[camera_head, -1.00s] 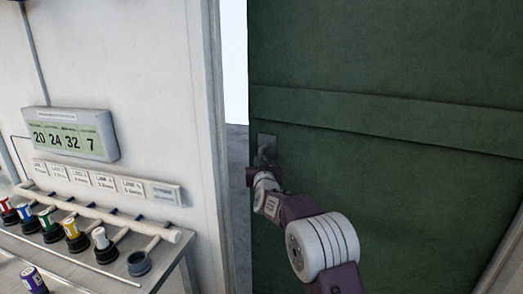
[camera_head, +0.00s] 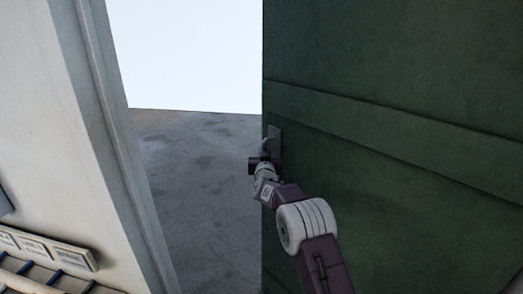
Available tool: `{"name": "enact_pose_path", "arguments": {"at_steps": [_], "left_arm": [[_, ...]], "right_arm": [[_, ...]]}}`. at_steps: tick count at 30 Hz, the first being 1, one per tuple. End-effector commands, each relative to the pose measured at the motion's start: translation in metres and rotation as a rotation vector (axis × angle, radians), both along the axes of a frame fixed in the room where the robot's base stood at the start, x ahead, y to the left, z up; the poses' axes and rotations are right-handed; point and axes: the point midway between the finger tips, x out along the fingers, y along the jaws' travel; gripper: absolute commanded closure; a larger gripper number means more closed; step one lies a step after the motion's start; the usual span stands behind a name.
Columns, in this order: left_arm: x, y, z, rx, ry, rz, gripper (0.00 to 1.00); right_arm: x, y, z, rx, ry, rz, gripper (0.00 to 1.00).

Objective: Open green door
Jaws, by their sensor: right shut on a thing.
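The green door (camera_head: 390,150) fills the right half of the view and stands partly open. A wide gap lies between its left edge and the door frame. A small grey handle plate (camera_head: 274,138) sits near the door's left edge. My right gripper (camera_head: 264,160) is at the handle, shut on it; the fingers are small and partly hidden by the wrist. My left gripper is not in view.
The pale door frame and wall (camera_head: 85,130) stand on the left. Through the gap are a bare grey floor (camera_head: 195,170) and a bright white background. A rack with labels (camera_head: 45,250) is at the lower left corner.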

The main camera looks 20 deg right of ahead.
Motion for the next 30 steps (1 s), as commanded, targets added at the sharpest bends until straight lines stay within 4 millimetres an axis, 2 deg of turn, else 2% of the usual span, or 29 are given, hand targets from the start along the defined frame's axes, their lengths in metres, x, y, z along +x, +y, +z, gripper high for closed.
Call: {"name": "enact_pose_path", "arguments": {"at_steps": [17,18,19,20,30], "left_arm": [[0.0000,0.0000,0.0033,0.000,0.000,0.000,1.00],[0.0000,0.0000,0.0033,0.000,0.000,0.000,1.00],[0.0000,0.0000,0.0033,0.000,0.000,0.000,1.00],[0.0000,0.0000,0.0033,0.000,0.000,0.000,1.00],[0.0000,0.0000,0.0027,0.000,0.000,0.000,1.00]], "right_arm": [[0.0020,-0.0063,-0.0064,0.001,0.011,-0.011,1.00],[0.0020,-0.0063,-0.0064,0.001,0.011,-0.011,0.73],[0.0020,-0.0063,-0.0060,0.001,0.011,-0.011,0.64],[0.0020,-0.0063,-0.0055,0.001,0.010,-0.011,0.62],[0.0004,-0.0050,-0.0023,0.000,0.003,-0.010,0.62]]}}
